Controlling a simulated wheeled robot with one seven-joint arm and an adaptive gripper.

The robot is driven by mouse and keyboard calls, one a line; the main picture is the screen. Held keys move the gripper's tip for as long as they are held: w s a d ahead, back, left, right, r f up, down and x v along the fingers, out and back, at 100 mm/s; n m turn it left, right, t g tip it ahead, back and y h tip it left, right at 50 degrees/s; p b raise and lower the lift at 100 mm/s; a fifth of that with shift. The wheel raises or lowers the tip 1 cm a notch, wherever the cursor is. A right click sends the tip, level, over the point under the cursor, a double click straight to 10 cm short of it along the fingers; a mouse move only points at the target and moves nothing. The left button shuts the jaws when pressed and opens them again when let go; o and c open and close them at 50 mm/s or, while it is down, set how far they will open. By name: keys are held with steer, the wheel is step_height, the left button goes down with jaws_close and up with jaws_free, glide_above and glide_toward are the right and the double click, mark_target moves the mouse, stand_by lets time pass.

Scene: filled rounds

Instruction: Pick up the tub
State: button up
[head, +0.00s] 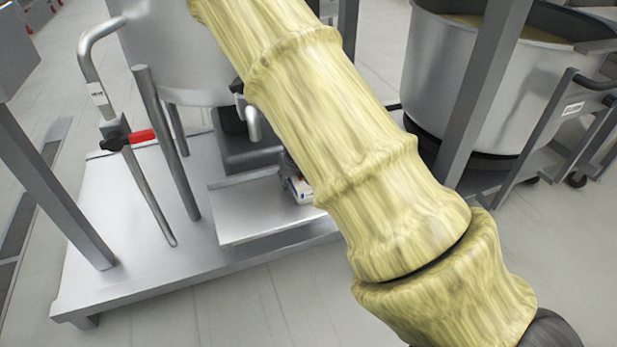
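A small white container with a coloured label, which looks like the tub (301,189), sits at the right part of a flat steel shelf (245,217). My arm crosses in front of it and hides most of it, so its full shape cannot be made out. My arm, in a pale yellow cover, runs from the lower right corner up and out past the top edge.
A steel vessel (177,50) with legs and a red-handled valve pipe (141,136) stands on a low steel platform (112,215) behind and left of the shelf. A large steel pot (432,85) on a wheeled frame stands at right. Pale floor (250,305) is clear in front.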

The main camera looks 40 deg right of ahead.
steer(key=shift+f, duration=0.2)
stand_by(0.4)
jaws_close()
